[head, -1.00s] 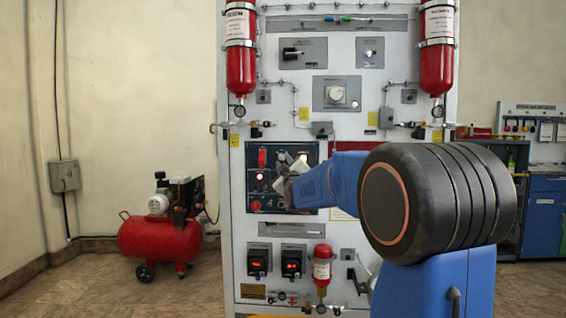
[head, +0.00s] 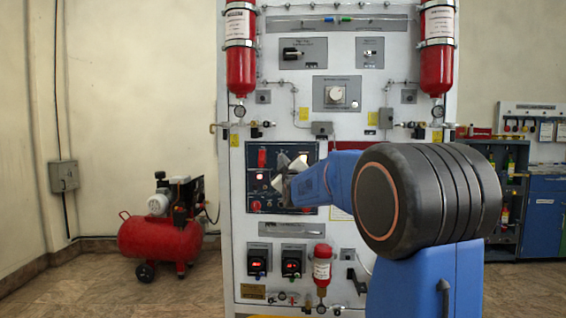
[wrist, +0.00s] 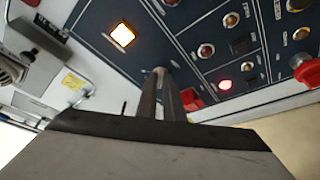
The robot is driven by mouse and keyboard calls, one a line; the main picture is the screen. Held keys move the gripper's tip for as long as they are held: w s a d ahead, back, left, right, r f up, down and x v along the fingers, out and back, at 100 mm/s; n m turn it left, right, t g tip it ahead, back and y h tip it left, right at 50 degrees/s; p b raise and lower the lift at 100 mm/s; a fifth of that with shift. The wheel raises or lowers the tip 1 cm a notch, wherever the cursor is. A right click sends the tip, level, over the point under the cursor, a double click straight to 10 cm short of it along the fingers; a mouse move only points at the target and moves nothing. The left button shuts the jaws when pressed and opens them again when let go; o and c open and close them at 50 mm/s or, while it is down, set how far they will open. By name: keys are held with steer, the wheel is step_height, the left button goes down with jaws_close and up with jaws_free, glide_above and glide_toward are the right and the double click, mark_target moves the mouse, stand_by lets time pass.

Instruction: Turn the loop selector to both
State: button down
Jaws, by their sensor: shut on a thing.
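A dark blue control panel (head: 250,190) with lamps and switches sits at mid-height on the white trainer; it fills much of the wrist view (wrist: 100,45). My gripper (head: 281,177) is at the middle of this panel. In the wrist view my gripper (wrist: 161,75) has its fingers close together on a small part at the panel face. I take that part to be the loop selector; the fingers hide most of it, and neither its pointer nor its label can be read. A square lamp (wrist: 122,35) glows amber beside the fingers.
A red switch guard (wrist: 192,99) is close beside the fingers. A lit red lamp (wrist: 225,84) and a red knob (wrist: 307,70) are farther right. Two red cylinders (head: 241,60) flank the upper trainer. A red compressor (head: 158,238) stands on the floor at left.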

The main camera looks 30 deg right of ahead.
steer(key=shift+m, duration=0.3)
steer(key=shift+w+a+f+m+g+h, duration=0.15)
steer(key=shift+m+h, duration=0.8)
steer(key=shift+m, duration=0.95)
steer(key=shift+a+r+m+g+h, duration=0.1)
steer(key=shift+m+g+h, duration=0.15)
steer(key=shift+m+h, duration=1.2)
steer(key=shift+w+a+f+m+g+h, duration=0.15)
steer(key=shift+m+h, duration=0.35)
steer(key=shift+m, duration=1.85)
steer(key=shift+r, duration=0.1)
steer(key=c, duration=1.9)
jaws_free()
steer(key=shift+s, duration=0.1)
steer(key=v, duration=1.7)
steer(key=shift+a, duration=0.2)
